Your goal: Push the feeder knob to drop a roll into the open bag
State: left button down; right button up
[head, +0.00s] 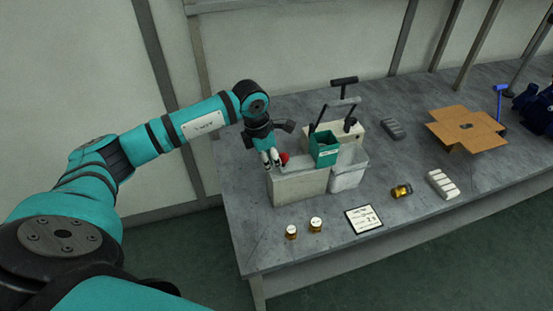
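The red feeder knob (284,158) shows at the top left of a pale grey feeder block (298,186) on the table. My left gripper (271,157) is just left of the knob, with pale tips close to it. I cannot tell whether they touch it, or whether the fingers are open or shut. A green open-topped container (324,151) stands at the block's right end. A whitish open bag or bin (348,172) is beside it; its inside is hard to see. No roll is clearly visible in the feeder. My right gripper is not in view.
Two small amber jars (291,232) and a printed card (364,219) lie in front. To the right are an amber jar on its side (401,191), a white ribbed pack (442,184), a dark grey block (393,128) and an open cardboard box (466,131). Dark T-handles (344,81) rise behind.

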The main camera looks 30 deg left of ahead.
pick_arm(q)
jog(key=shift+s+a, duration=1.75)
jog(key=shift+s, duration=0.3)
notch_tip(320, 180, up, 8)
jog(key=p, duration=0.3)
jog(key=shift+p, duration=0.4)
